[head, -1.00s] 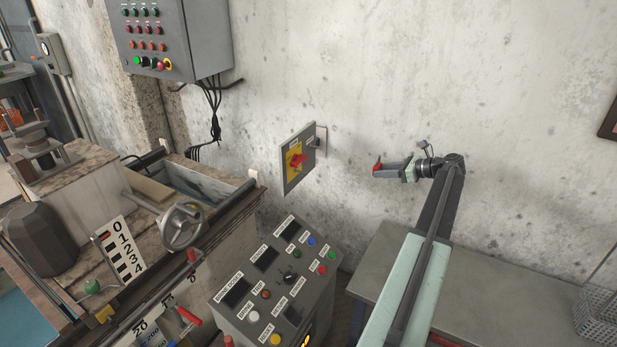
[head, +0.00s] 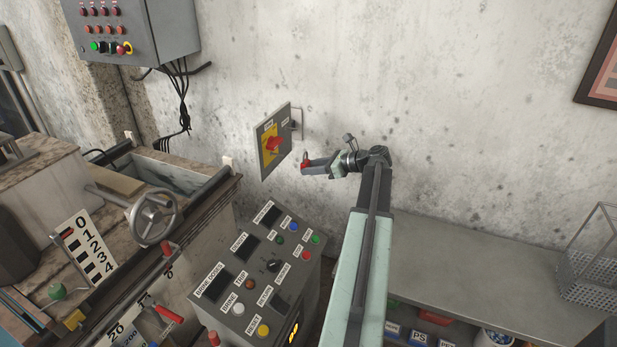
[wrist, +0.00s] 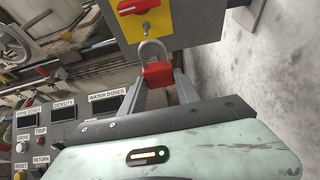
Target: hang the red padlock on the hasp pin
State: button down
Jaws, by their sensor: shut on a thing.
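The red padlock (wrist: 157,73) is held between the fingertips of my gripper (wrist: 158,84), its grey shackle (wrist: 152,47) pointing away from the gripper. In the head view the padlock (head: 305,166) shows small at the tip of my gripper (head: 308,166), just right of and below the grey isolator box on the wall (head: 284,160). The box carries a yellow plate with a red rotary handle (head: 273,145). In the wrist view a small metal pin (wrist: 146,27) shows on the yellow plate below the red handle. The shackle is close to the box's lower part; I cannot tell whether they touch.
A sloped control console (head: 258,275) with buttons stands below the box. A handwheel (head: 150,215) and machine bed are on the left. A grey bench (head: 455,268) with a wire basket (head: 590,270) is on the right. The concrete wall is close behind my arm.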

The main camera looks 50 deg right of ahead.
jog(key=shift+w+a+f, duration=0.15)
jog(key=shift+w+a, duration=0.15)
jog(key=shift+a, duration=0.3)
jog(key=shift+w, duration=0.1)
jog(key=shift+w+r+b+x, duration=0.1)
jog(key=shift+r+b+x, duration=0.2)
jog(key=shift+x, duration=1.2)
jog(key=shift+w+r+b+x, duration=0.15)
jog(key=shift+r+x, duration=0.2)
jog(key=shift+x, duration=1.15)
jog(key=shift+w+r+b+x, duration=0.1)
jog(key=shift+r+b+x, duration=0.2)
jog(key=shift+x, duration=1.2)
jog(key=shift+a, duration=0.15)
jog(key=c, duration=0.8)
grip_release()
